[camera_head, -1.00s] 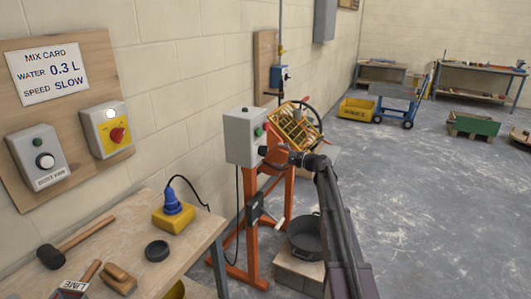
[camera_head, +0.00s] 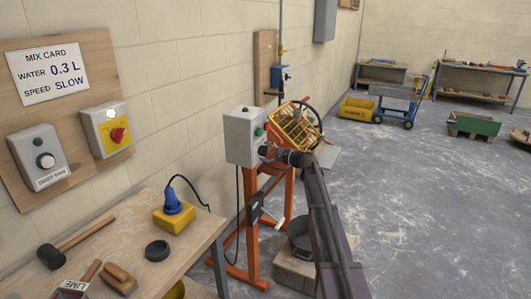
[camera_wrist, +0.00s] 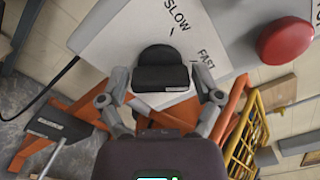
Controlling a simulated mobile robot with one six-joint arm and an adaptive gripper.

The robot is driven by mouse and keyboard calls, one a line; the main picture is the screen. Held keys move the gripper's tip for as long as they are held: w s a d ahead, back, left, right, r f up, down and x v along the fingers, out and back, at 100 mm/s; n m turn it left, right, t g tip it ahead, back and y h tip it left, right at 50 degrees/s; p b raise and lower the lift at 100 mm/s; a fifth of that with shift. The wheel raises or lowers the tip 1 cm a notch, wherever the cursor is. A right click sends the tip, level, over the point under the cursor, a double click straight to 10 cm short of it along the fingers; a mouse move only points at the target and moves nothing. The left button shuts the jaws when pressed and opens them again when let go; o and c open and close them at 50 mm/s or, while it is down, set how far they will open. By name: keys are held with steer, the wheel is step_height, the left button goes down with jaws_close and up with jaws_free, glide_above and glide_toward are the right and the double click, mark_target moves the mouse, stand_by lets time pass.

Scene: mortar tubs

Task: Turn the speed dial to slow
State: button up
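The black speed dial (camera_wrist: 160,68) sits on the pale face of the control box (camera_wrist: 110,35) in the wrist view, with the printed words SLOW and FAST beside it. I cannot make out a pointer on the dial. My gripper (camera_wrist: 162,82) has one finger on each side of the dial, with what look like small gaps. In the head view my gripper (camera_head: 268,152) is at the front of the grey control box (camera_head: 240,137), and the dial is hidden behind it. The mix card (camera_head: 54,76) on the wall reads water 0.3 L, speed SLOW.
A red button (camera_wrist: 286,42) is close to the dial, right of it in the wrist view. A yellow grille (camera_head: 294,127) and orange frame (camera_head: 250,220) adjoin the box. A black tub (camera_head: 300,238) stands below. A workbench (camera_head: 190,245) is at the left.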

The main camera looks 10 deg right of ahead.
steer(key=c, duration=0.5)
steer(key=shift+n, duration=0.4)
steer(key=n, duration=1.3)
stand_by(0.4)
steer(key=o, duration=1.1)
